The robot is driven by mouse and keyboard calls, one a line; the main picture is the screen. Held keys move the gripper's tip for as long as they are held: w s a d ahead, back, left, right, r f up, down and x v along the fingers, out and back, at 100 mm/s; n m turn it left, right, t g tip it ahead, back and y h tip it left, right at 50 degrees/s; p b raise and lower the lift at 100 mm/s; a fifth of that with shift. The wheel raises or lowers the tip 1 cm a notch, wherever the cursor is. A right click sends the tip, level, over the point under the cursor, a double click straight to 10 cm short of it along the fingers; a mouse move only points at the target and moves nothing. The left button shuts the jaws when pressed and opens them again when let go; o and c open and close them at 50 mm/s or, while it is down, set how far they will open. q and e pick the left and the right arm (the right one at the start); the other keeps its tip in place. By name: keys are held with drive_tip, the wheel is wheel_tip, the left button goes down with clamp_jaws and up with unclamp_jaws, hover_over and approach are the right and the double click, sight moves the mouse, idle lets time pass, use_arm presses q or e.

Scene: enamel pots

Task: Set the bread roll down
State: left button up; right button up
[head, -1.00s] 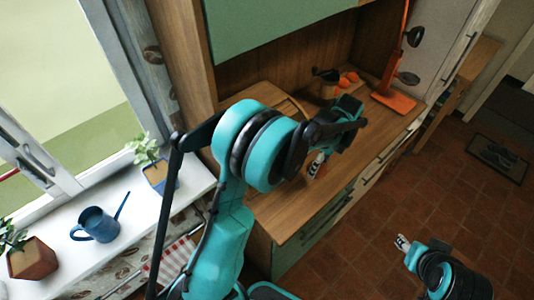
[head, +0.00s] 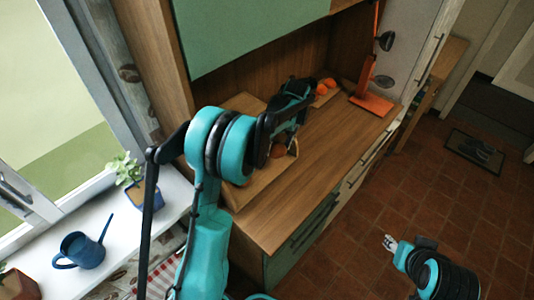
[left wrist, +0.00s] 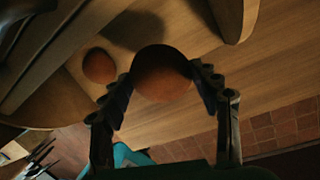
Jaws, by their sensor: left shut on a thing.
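My left gripper (left wrist: 165,95) is shut on a round, brown-orange bread roll (left wrist: 163,80), with one finger on each side of it. In the head view this gripper (head: 287,149) points down near the front end of a wooden tray or board (head: 246,103) on the counter; the wrist hides part of it. A second round brown thing (left wrist: 98,66) lies beside the held roll in the left wrist view. Whether the held roll touches the wood beneath cannot be told. My right gripper (head: 390,242) is low over the floor, too small to read.
The wooden counter (head: 335,137) is clear to the right of the tray. An orange lamp (head: 370,103) and orange round things (head: 325,86) stand at the back. A blue watering can (head: 83,250) and a potted plant (head: 143,192) are on the windowsill at left.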

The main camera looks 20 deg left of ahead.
use_arm(q)
drive_tip(key=a+f, duration=0.2)
drive_tip(key=w+a+f+b, duration=0.1)
drive_tip(key=a+f, duration=0.1)
drive_tip(key=shift+w+a, duration=0.1)
drive_tip(key=shift+w, duration=0.1)
drive_tip(key=f, duration=0.1)
drive_tip(key=f+b, duration=0.1)
drive_tip(key=f, duration=0.1)
drive_tip(key=shift+w+a+f+b, duration=0.1)
drive_tip(key=shift+w+a+b, duration=0.05)
drive_tip(key=shift+a+b, duration=0.2)
drive_tip(key=shift+f+b, duration=0.45)
drive_tip(key=shift+f, duration=0.1)
drive_tip(key=o, duration=1.1)
